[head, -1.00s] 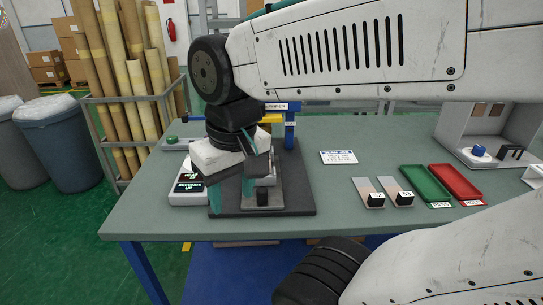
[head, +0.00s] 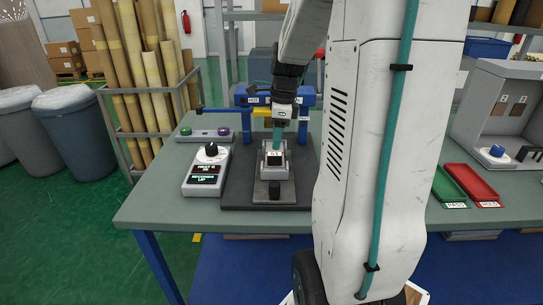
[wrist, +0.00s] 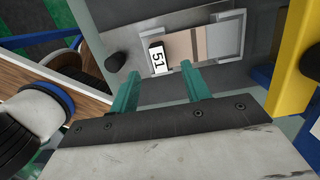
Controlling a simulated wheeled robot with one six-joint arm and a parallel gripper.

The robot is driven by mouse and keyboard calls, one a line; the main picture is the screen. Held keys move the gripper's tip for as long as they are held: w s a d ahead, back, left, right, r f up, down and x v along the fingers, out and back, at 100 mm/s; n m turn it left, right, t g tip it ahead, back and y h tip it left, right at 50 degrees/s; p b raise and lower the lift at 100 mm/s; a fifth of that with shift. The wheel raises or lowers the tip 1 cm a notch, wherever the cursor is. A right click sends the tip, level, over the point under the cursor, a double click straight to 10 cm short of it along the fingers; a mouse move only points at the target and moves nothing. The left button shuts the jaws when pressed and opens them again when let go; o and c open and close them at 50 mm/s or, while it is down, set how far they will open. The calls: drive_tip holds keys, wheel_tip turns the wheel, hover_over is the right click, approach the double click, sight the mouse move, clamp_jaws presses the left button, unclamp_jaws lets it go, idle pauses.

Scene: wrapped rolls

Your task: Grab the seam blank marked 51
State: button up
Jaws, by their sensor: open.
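The seam blank marked 51 (wrist: 158,58) lies in a grey metal holder (wrist: 231,42) in the wrist view, its white label facing up and tan and beige bands beside it. In the head view the blank (head: 275,159) shows small in the holder on the dark base plate (head: 238,184). My gripper (wrist: 160,70) is open and empty. In the head view my gripper (head: 277,142) is right above the blank; one finger mostly hides the other.
A blue frame (head: 240,96) stands behind the holder, with a yellow part (wrist: 291,72) close to my gripper. A dial box (head: 206,171) stands left of the base plate. Green (head: 447,187) and red (head: 470,184) trays lie at the right. My arm hides the middle of the table.

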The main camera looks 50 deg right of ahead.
sight(275, 154)
drive_tip(key=f, duration=0.6)
drive_tip(key=shift+w+a+f, duration=0.2)
drive_tip(key=shift+a+f, duration=0.1)
clamp_jaws()
